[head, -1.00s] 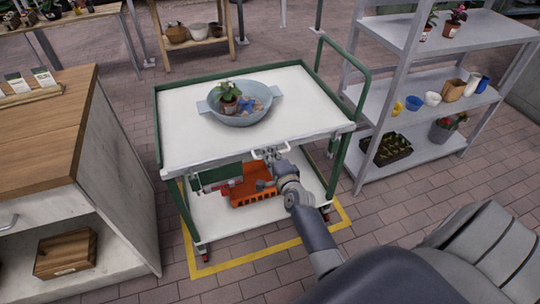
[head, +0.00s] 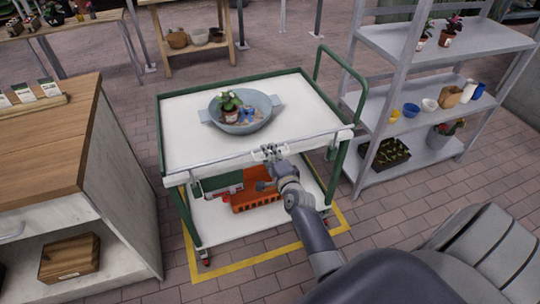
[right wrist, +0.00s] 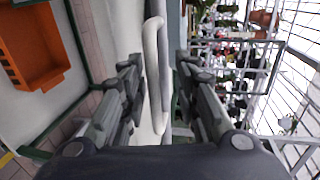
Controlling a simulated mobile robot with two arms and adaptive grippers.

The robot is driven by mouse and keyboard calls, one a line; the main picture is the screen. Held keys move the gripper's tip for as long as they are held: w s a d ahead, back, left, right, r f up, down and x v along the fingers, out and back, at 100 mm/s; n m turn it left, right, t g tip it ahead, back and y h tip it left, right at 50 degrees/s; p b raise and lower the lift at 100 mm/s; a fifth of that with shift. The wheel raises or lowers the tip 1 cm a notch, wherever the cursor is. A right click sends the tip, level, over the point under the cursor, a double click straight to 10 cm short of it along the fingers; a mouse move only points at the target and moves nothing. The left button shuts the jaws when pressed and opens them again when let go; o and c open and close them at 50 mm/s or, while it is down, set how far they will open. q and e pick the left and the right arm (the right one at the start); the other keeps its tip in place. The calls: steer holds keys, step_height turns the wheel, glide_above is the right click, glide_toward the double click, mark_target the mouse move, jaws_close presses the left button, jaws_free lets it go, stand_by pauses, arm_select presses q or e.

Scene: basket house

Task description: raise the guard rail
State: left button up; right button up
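The guard rail (head: 225,157) is a thin grey bar along the near edge of the white cart top (head: 185,120). It shows slightly above that edge. A pale loop handle sits near its middle; it also shows in the right wrist view as a white handle (right wrist: 151,75). My right gripper (head: 270,156) is at this handle, with its arm coming from the lower right. The fingertip contact is partly hidden. My left gripper is out of view.
A blue-grey basin (head: 240,126) with a potted plant stands on the cart top. An orange crate (head: 255,202) lies on its lower shelf. A wooden-topped counter (head: 45,130) stands left, a grey shelf rack (head: 375,105) right. Brick floor is free in front.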

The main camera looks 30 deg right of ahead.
steer(key=shift+f, duration=0.1)
steer(key=shift+s, duration=0.2)
steer(key=v, duration=1.1)
steer(key=shift+s+r, duration=0.25)
steer(key=shift+s, duration=0.05)
steer(key=shift+a, duration=0.1)
steer(key=s+a+f+n+g+y, duration=0.1)
steer(key=s+a+f+n+g, duration=0.3)
steer(key=f, duration=0.7)
steer(key=s+a+f+n+g+y, duration=0.15)
steer(key=s+a+f+n, duration=0.35)
steer(key=f, duration=0.5)
steer(key=s+a+f+n+g+y, duration=0.25)
steer(key=s+f+n, duration=0.2)
steer(key=f, duration=0.65)
steer(key=s+f+n+g, duration=0.3)
steer(key=s+f+n, duration=0.2)
steer(key=s, duration=0.9)
steer(key=s+f+n+g+h, duration=0.1)
steer(key=s+f+n+g, duration=0.2)
steer(key=s+f, duration=0.5)
steer(key=s+n, duration=0.1)
steer(key=s, duration=0.4)
steer(key=shift+s+d+n, duration=0.3)
steer(key=shift+s+n, duration=0.05)
steer(key=shift+s, duration=0.05)
